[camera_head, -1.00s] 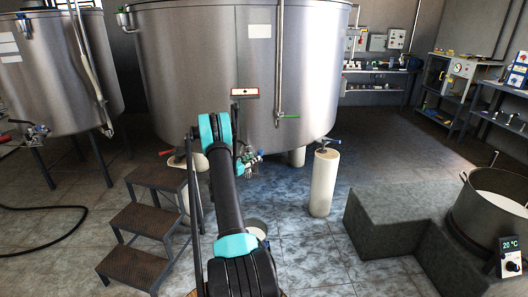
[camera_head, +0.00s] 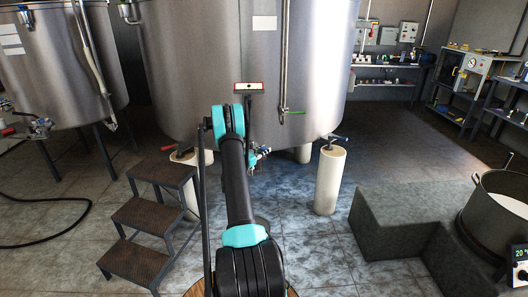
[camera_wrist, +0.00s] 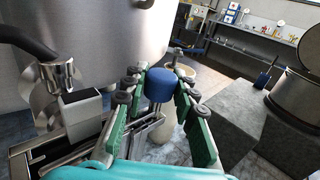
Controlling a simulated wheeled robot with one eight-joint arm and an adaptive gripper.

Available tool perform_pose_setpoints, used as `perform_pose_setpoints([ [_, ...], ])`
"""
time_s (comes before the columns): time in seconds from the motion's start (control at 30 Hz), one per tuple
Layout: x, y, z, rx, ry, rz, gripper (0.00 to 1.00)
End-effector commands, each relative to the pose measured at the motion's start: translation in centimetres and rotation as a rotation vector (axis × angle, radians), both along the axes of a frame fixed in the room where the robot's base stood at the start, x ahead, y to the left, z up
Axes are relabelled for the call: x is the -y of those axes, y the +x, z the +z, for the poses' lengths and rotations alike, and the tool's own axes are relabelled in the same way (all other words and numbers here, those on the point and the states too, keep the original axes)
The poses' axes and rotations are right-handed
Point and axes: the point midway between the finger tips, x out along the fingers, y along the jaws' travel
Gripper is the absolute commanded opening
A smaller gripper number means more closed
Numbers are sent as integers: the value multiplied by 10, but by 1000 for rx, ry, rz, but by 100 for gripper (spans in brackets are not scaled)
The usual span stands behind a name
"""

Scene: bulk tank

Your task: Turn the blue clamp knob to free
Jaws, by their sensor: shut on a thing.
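The blue clamp knob (camera_wrist: 160,84) is in the middle of the wrist view, a rounded cap at the far end of my fingers. My gripper (camera_wrist: 160,80) has green fingers with dark round joints, one on each side of the knob, and it is shut on the knob. The knob's underside and whatever it is mounted on are largely hidden. In the head view my arm reaches toward the large steel tank (camera_head: 200,70) and hides most of the gripper.
Metal steps (camera_head: 150,214) stand left of my arm. A pale post (camera_head: 327,182) with a blue-handled fitting stands to the right. A grey block (camera_head: 395,215) and an open pot (camera_head: 495,215) are farther right. Floor between post and block is clear.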

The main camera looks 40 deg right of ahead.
Motion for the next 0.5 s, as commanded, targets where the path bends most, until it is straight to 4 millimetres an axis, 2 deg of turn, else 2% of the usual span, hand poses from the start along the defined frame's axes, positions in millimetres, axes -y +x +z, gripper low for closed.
perform_pose_setpoints([
  [0.27,0,-1,0,0,0,23,0],
  [0.5,1,-2,0,0,0,137,0],
])
